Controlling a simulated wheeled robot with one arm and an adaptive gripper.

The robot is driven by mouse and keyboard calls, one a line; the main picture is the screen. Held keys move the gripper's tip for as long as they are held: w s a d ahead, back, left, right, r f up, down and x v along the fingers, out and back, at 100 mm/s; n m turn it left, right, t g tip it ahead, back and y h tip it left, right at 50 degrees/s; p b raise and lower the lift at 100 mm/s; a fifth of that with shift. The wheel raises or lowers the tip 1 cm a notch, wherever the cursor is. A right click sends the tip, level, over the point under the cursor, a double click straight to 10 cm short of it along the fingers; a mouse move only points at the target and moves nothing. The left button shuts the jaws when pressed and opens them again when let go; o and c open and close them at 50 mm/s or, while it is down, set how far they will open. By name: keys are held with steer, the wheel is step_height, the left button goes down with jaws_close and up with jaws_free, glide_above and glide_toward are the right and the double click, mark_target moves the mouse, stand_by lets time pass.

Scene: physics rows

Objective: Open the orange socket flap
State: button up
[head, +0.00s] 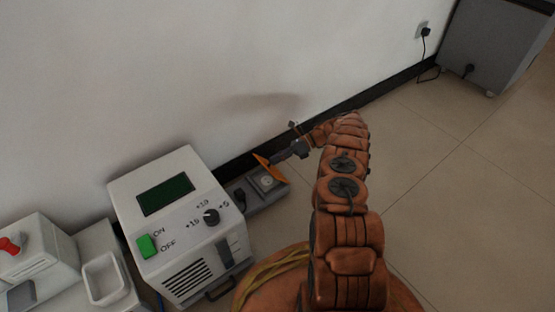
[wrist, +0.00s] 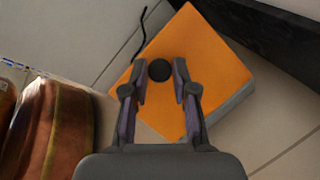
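The orange flap (head: 267,165) stands raised at a tilt over the grey socket box (head: 262,198) on the floor by the wall. The pale socket face (head: 267,182) shows beneath it. In the wrist view the flap (wrist: 205,75) is a broad orange square with a round black knob (wrist: 159,70). My gripper (head: 285,155) is at the flap's outer side in the head view. In the wrist view my gripper (wrist: 159,78) has its two fingers apart, one on each side of the knob, with gaps showing. Whether the fingertips touch the flap I cannot tell.
A white machine (head: 180,220) with a green switch and a dial stands left of the socket box. The wall and its black skirting (head: 390,92) run close behind. A grey cabinet (head: 490,45) is at the far right. Tiled floor to the right is clear.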

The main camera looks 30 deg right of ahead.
mark_target(277, 171)
steer(key=o, duration=0.4)
steer(key=shift+r, duration=0.1)
step_height(277, 171, up, 10)
stand_by(0.9)
stand_by(0.3)
